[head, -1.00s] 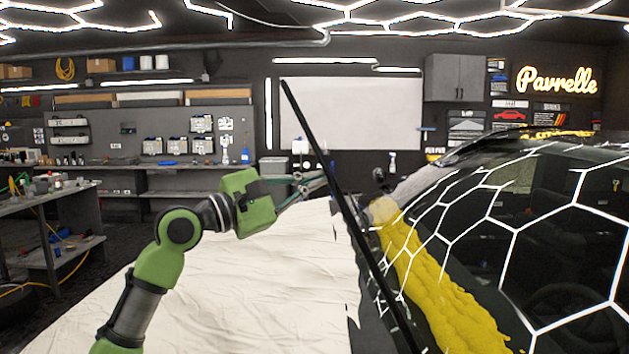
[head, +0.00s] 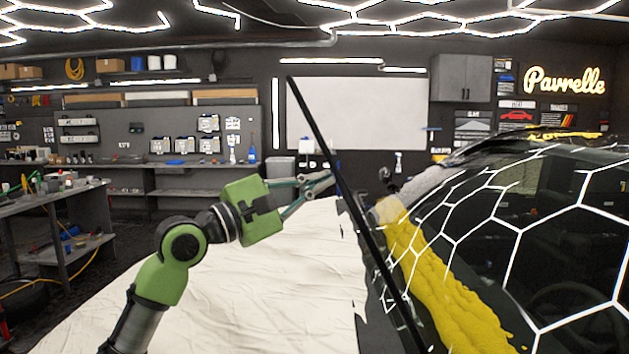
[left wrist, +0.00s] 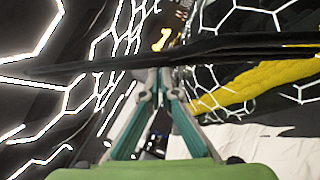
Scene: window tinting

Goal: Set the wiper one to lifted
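The wiper (head: 345,180), a long thin black bar, stands tilted up away from the windshield (head: 480,215), its top end free in the air. In the left wrist view the wiper (left wrist: 230,49) runs crosswise at my left fingertips. My left gripper (head: 326,182) reaches the wiper's middle from the left, its fingertips at or just behind the bar. In the left wrist view the fingers of my left gripper (left wrist: 160,76) come close together. Whether they touch the wiper is hard to tell. My right gripper is not in view.
A yellow strip of cloth or foam (head: 440,285) lies along the windshield's lower edge. A white cover (head: 250,290) lies over the surface left of the wiper. Workbenches (head: 170,178) and a whiteboard (head: 355,110) stand behind. There is open air above the cover.

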